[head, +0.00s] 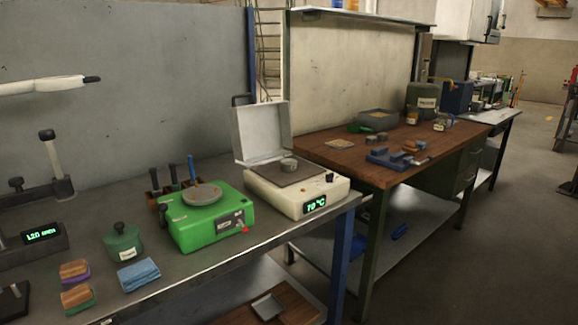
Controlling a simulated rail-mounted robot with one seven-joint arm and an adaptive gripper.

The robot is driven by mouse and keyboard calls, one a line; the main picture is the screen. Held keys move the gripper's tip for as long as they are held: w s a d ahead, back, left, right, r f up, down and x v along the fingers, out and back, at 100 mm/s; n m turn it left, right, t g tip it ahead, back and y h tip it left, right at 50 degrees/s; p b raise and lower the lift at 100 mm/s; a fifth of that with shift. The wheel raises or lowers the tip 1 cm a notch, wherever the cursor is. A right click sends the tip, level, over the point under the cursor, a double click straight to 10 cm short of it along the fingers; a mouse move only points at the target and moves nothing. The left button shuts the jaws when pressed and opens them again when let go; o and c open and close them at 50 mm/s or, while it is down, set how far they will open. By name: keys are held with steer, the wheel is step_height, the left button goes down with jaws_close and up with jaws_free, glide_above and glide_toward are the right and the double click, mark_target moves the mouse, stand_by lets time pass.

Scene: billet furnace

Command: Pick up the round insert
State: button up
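A larger flat grey disc (202,195) lies on top of a green machine (212,224) to the left of the heater. I cannot tell for certain which round piece is the insert. My gripper is not in view, and nothing visibly holds either piece.
On the grey bench (250,258) are a green lidded pot (122,243), blue cloth (138,274), wood-backed blocks (76,297) and a display box (38,238). A rack with upright tools (173,176) stands behind the green machine. A wooden bench (340,163) adjoins at right.

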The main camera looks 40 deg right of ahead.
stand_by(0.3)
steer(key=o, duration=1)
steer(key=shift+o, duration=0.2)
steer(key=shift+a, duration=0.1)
